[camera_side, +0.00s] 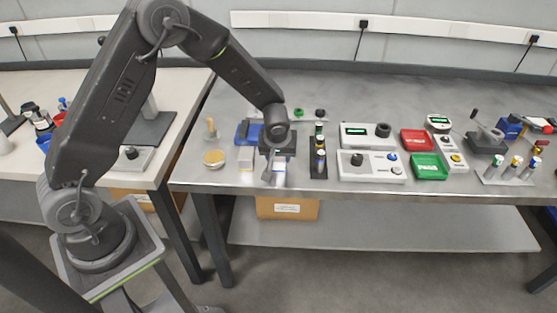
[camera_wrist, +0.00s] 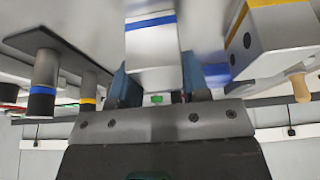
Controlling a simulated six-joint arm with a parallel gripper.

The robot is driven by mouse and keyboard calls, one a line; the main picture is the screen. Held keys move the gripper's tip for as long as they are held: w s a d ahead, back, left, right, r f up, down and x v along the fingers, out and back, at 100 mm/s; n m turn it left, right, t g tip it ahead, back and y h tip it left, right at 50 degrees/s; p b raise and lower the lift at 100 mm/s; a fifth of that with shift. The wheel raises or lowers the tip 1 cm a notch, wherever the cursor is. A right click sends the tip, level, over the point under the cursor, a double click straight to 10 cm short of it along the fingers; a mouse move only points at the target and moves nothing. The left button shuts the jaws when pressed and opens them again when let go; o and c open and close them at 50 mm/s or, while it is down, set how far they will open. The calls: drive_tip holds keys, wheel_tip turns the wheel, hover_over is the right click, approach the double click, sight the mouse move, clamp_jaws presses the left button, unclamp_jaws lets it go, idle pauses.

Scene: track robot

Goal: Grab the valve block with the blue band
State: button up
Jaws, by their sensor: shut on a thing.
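The valve block with the blue band (camera_wrist: 150,55) is a pale grey metal block. In the wrist view it stands between the two dark blue fingers of my gripper (camera_wrist: 159,82), which are closed on its sides. The blue stripe crosses its far end. In the side view my gripper (camera_side: 270,168) is low over the front left part of the workbench, with a pale block (camera_side: 279,179) at its fingers. The side view is too small to tell whether the block touches the bench. A similar block with a yellow band (camera_wrist: 268,42) is to the right in the wrist view.
A dark rack with banded cylinders (camera_side: 319,160) stands close right of my gripper. Control boxes (camera_side: 370,165) stand farther right.

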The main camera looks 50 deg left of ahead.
drive_tip(key=c, duration=0.5)
drive_tip(key=shift+r, duration=0.15)
